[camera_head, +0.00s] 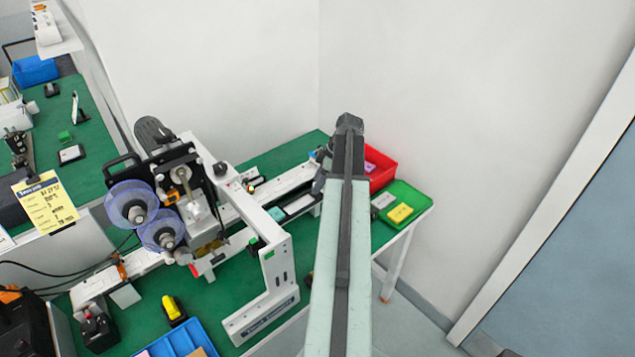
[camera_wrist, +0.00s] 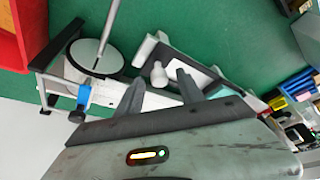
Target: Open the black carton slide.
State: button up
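In the wrist view, my gripper (camera_wrist: 158,84) has its two dark fingers apart, pointing at a white and black assembly on the green bench. A black bar (camera_wrist: 200,62) with a white end piece runs diagonally just beyond the fingers; it may be the black carton slide, but I cannot be sure. A small white knob (camera_wrist: 158,74) shows between the fingertips, with no clear contact. In the head view, my arm hides most of the gripper and the spot under it, above the far end of the white conveyor (camera_head: 296,202).
A labelling machine with clear discs (camera_head: 130,203) stands left of my arm. A red bin (camera_head: 379,170) and a green tray (camera_head: 405,203) sit at the bench's right end. A blue tray (camera_head: 180,340) lies in front. A round grey disc (camera_wrist: 95,58) is beside my gripper.

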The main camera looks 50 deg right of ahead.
jog(key=shift+r, duration=0.1)
jog(key=p+v, duration=0.7)
jog(key=shift+r, duration=0.25)
jog(key=shift+s+d, duration=0.1)
